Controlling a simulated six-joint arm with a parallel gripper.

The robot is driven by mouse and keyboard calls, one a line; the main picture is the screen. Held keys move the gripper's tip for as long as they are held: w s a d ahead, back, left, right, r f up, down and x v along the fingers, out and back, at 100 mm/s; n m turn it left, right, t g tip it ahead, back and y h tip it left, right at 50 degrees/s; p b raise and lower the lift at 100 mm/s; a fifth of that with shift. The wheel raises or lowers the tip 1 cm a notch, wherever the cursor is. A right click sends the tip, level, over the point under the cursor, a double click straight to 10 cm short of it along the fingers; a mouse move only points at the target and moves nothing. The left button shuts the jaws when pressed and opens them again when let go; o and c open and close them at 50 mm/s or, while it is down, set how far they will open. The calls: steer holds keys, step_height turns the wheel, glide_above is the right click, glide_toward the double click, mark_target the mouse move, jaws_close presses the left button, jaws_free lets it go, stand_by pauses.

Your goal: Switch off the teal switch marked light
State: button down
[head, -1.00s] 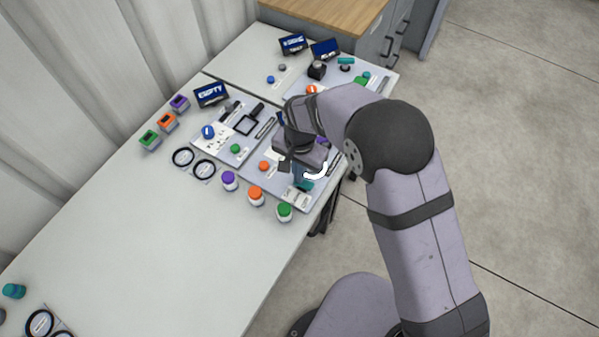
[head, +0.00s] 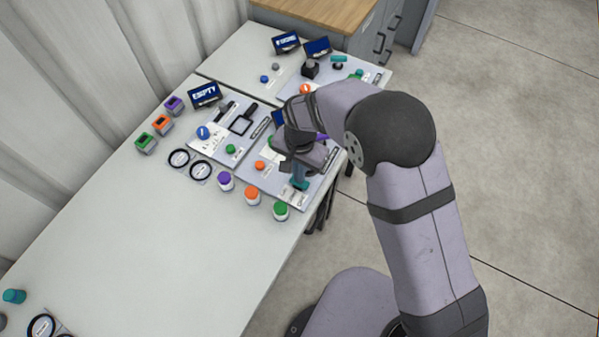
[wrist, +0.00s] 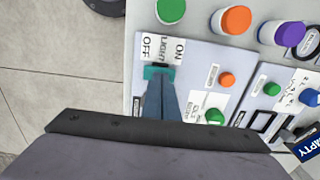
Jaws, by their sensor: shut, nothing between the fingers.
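The teal switch (wrist: 152,72) is in the wrist view, beside a white label plate (wrist: 163,49) reading OFF at left, LIGHT in the middle and ON at right. It also shows in the head view (head: 301,186) near the panel's front corner. My gripper (wrist: 159,80) is shut and empty, its fingertips right at the switch and covering part of it. In the head view my gripper (head: 299,180) points down over the switch. I cannot tell whether the tips touch it, nor which way the switch is tilted.
On the same panel are an orange button (wrist: 227,80) and a green button (wrist: 214,116). Green (head: 281,211), orange (head: 252,196) and purple (head: 225,181) capped jars stand along the panel's front.

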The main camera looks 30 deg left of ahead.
step_height(320, 180, up, 4)
steer(key=p, duration=0.3)
steer(key=shift+r+b, duration=0.4)
steer(key=shift+b, duration=0.55)
step_height(320, 180, up, 8)
steer(key=b, duration=0.2)
steer(key=shift+r, duration=0.2)
steer(key=shift+f+b, duration=0.1)
steer(key=shift+b, duration=0.25)
steer(key=a+b, duration=0.1)
steer(key=b, duration=0.1)
steer(key=shift+a+b, duration=0.15)
steer(key=shift+b, duration=0.25)
